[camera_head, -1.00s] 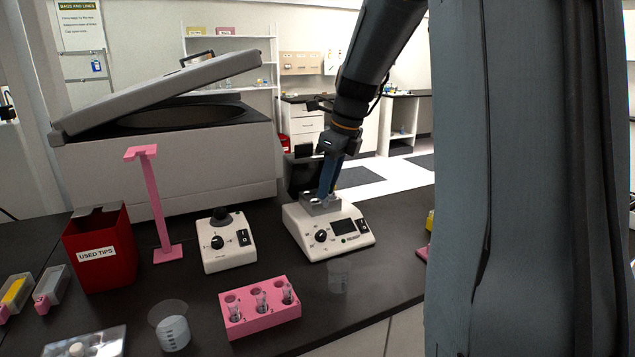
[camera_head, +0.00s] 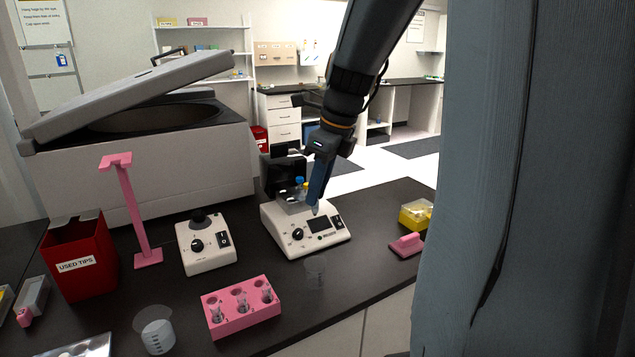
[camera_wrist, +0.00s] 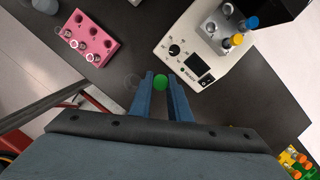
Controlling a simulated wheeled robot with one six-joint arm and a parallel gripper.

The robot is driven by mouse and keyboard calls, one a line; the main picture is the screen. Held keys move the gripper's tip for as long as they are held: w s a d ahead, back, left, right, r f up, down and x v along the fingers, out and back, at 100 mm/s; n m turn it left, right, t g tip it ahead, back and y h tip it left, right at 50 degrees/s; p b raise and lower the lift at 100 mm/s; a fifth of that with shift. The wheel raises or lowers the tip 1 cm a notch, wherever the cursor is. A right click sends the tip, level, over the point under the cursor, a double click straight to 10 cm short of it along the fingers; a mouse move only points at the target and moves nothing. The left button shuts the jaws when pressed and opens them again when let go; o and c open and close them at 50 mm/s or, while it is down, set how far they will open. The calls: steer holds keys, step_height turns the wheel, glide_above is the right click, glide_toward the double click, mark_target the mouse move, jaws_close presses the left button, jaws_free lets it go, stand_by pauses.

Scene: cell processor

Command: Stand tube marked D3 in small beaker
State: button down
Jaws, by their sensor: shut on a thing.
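My gripper (camera_head: 317,198) is shut on a green-capped tube (camera_wrist: 160,82); in the wrist view the cap sits between the fingertips (camera_wrist: 161,86). In the head view the tube is mostly hidden by the fingers, and no marking is legible. The gripper is over the front of the white heater block (camera_head: 290,236). The small clear beaker (camera_head: 316,272) stands on the bench in front of that block, below and nearer than my gripper. It shows faintly in the wrist view (camera_wrist: 133,80), just left of the fingertips, and looks empty.
Blue- and orange-capped tubes (camera_wrist: 252,22) stand in the heater block. A pink rack (camera_head: 243,312) with clear tubes and a larger beaker (camera_head: 156,334) stand left of the small beaker. A yellow box (camera_head: 416,214) and pink item (camera_head: 406,245) lie right. The bench edge is close.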

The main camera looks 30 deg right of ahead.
steer(key=s+a+f+p, duration=0.2)
steer(key=s+a+p, duration=0.1)
steer(key=s, duration=0.3)
steer(key=shift+s+f, duration=0.2)
steer(key=shift+f, duration=0.2)
steer(key=shift+f, duration=0.1)
stand_by(0.5)
steer(key=shift+f+b, duration=1.3)
steer(key=shift+f, duration=1.4)
steer(key=shift+f+b, duration=0.7)
steer(key=shift+f, duration=0.75)
steer(key=c, duration=1.6)
jaws_free()
